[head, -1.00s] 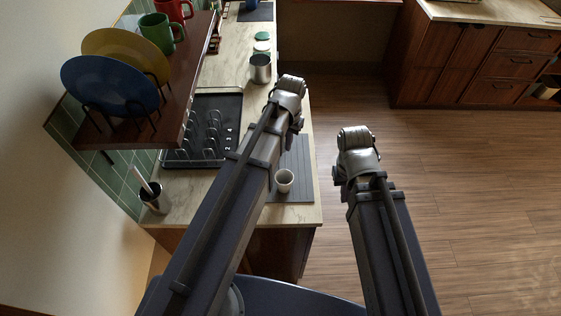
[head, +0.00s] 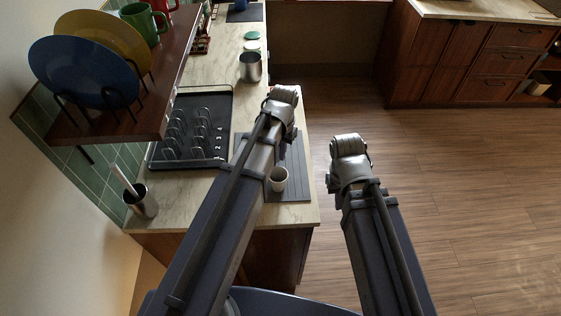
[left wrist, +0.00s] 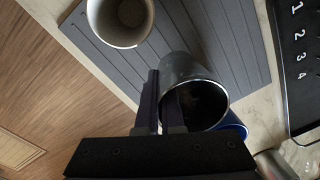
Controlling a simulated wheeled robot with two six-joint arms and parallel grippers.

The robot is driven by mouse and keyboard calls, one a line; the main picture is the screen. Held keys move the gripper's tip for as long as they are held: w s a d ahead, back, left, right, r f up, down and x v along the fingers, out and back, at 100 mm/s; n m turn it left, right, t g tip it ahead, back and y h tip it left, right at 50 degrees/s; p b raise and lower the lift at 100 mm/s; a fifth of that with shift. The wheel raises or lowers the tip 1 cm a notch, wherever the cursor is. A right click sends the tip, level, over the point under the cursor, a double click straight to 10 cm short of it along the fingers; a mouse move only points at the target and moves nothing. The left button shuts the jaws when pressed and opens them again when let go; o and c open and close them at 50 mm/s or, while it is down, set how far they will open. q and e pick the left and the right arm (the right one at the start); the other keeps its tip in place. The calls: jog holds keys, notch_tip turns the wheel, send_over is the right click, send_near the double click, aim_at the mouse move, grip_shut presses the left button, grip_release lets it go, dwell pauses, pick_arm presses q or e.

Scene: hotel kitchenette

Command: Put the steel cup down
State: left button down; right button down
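In the left wrist view the steel cup (left wrist: 186,66) is tilted with its dark mouth toward the camera, over the grey ribbed mat (left wrist: 85,38). My left gripper (left wrist: 161,103) is closed on its wall, one finger outside and one inside the mouth. I cannot tell whether the cup touches the mat. In the head view my left wrist (head: 281,105) is above the counter, hiding its fingers and the held cup. My right gripper (head: 350,155) is out over the floor; its fingers are hidden.
A white cup (head: 278,181) stands on the mat, close to the held cup. A black numbered rack tray (head: 222,100) lies left of the mat. Another steel vessel (head: 250,68) stands farther back. A blue object (left wrist: 236,129) shows past the cup. A plate shelf (head: 150,122) overhangs the counter.

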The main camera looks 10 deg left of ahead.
pick_arm(q)
notch_tip(320, 180, down, 4)
jog(key=b, duration=0.3)
jog(key=shift+r, duration=0.25)
jog(key=c, duration=1.1)
grip_release()
jog(key=shift+o, duration=0.2)
notch_tip(320, 180, up, 12)
jog(key=p, duration=1.2)
jog(key=s+d, duration=0.8)
jog(key=s, duration=0.5)
jog(key=shift+s+m+y, duration=0.3)
jog(key=shift+m+y, duration=0.1)
